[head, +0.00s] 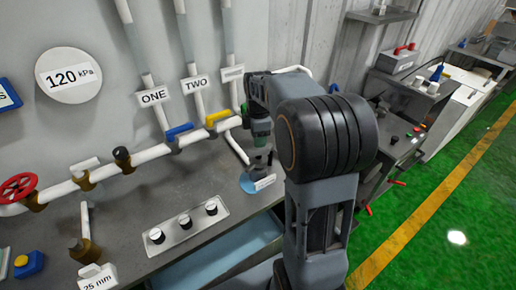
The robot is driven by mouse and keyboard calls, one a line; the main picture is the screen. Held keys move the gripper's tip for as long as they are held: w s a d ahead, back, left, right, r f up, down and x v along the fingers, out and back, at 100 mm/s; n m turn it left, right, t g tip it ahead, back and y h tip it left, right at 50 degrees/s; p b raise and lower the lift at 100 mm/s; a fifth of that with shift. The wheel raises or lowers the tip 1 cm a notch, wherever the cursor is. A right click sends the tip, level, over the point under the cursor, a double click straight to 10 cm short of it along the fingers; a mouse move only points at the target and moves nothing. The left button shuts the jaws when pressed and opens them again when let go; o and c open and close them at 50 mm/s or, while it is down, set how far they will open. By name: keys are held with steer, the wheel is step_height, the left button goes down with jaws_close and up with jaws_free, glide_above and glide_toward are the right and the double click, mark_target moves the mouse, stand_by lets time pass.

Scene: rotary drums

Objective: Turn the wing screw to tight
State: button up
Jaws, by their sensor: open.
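My gripper (262,160) points down at the right part of the grey bench, with its fingers small and dark in the head view. It is open. Just below it is a round blue base (248,184) with a white label plate (265,182) at its front. I cannot clearly make out a wing screw; it may be on this base, partly hidden by the fingers. I cannot tell whether the fingers touch anything there.
A pipe with a red handwheel (17,188), a blue lever (179,131) and a yellow lever (218,118) runs behind my gripper. A panel with three knobs (184,222) lies to the left. An open blue drawer (222,256) is at the front.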

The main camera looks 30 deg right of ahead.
mark_target(258, 153)
steer(key=shift+f, duration=2.8)
jaws_close()
